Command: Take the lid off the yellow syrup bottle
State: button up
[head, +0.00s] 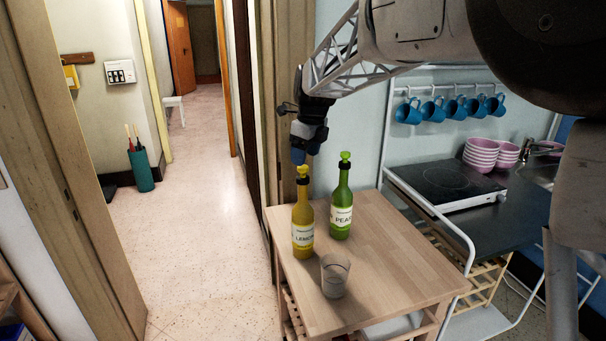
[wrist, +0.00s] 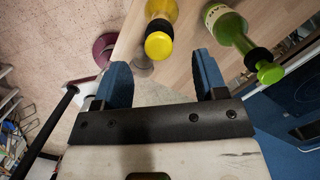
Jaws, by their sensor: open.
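The yellow syrup bottle (head: 302,222), labelled LEMON, stands upright at the left edge of the wooden table. Its yellow lid (head: 303,170) is on its neck. In the wrist view the yellow lid (wrist: 158,45) shows from above, just beyond the fingertips and between their lines. My gripper (head: 303,155) is open and empty, close above the lid in the head view. In the wrist view my gripper (wrist: 158,72) has its two blue fingers apart on either side of free space. I cannot tell the exact height gap between fingertips and lid.
A green syrup bottle (head: 341,205) stands close to the right of the yellow one, with a green lid (wrist: 270,73). A clear glass (head: 335,275) stands in front on the wooden table (head: 395,265). The table's right part is bare. A cooktop (head: 445,183) lies farther right.

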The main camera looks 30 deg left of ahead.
aim_at(302, 172)
jog(key=shift+a+f, duration=0.1)
jog(key=shift+f, duration=0.45)
jog(key=shift+a+f, duration=0.25)
jog(key=shift+f, duration=1.05)
jog(key=shift+a+f, duration=0.2)
jog(key=shift+f, duration=1.1)
jog(key=c, duration=0.9)
